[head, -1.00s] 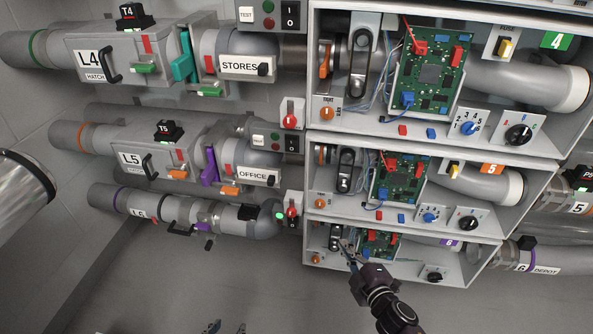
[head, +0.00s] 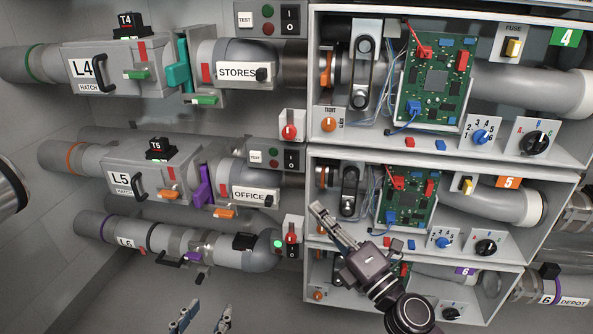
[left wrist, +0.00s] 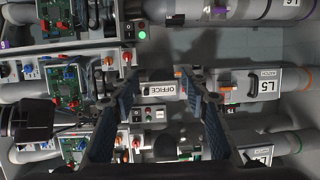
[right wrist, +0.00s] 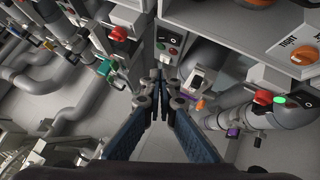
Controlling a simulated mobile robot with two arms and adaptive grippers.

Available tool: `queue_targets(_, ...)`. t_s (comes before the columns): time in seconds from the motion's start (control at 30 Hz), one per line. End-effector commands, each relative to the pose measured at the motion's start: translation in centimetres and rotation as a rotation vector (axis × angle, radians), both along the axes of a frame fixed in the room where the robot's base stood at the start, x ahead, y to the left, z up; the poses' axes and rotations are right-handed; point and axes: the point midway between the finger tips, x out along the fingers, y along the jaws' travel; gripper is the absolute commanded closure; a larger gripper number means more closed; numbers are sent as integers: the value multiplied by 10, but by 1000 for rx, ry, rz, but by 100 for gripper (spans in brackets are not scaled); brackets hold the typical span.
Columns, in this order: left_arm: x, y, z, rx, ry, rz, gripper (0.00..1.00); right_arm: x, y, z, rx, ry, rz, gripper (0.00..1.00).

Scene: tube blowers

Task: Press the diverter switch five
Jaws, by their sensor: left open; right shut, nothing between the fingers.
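In the head view, line five's panel has a black rocker switch (head: 291,159) marked I and O, beside red and green lights and a TEST plate. No label reads diverter, so I cannot tell which control bears that name. A similar black rocker (right wrist: 176,40) shows in the right wrist view. My right gripper (head: 318,208) is shut and empty, below and right of line five's panel and apart from it. It also shows in the right wrist view (right wrist: 165,82). My left gripper (head: 208,308) is open and empty, low in the head view; its spread fingers frame the OFFICE label (left wrist: 160,90) in the left wrist view.
Box five (head: 520,240) holds a green circuit board (head: 407,198), a blue dial (head: 442,242) and a black dial (head: 486,247). A red knob (head: 291,238) beside a lit green lamp (head: 278,244) lies left of my right gripper. Pipes L4, L5 and L6 fill the left.

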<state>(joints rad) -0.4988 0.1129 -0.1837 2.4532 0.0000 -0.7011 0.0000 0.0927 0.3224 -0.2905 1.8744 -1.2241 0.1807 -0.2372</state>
Motion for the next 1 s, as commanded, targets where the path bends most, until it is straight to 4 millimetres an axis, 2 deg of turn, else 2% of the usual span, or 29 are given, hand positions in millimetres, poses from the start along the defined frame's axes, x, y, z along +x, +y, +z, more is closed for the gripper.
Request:
queue_targets(0.17,-1,1,-2,3,12,1,59,5,3,1,1,1,0,100)
queue_targets(0.27,-4,2,-8,10,41,2,59,14,9,6,2,0,1,100)
queue_targets(0.57,-15,7,-27,31,130,9,59,65,41,23,2,-1,1,100)
queue_targets(0.67,-13,6,-25,28,116,8,59,82,51,28,3,0,-1,100)
queue_targets(0.8,-4,2,-11,10,43,2,59,102,46,35,0,-1,-2,100)
queue_targets(1.0,4,-2,7,-9,-36,-2,59,115,42,41,1,3,-1,100)
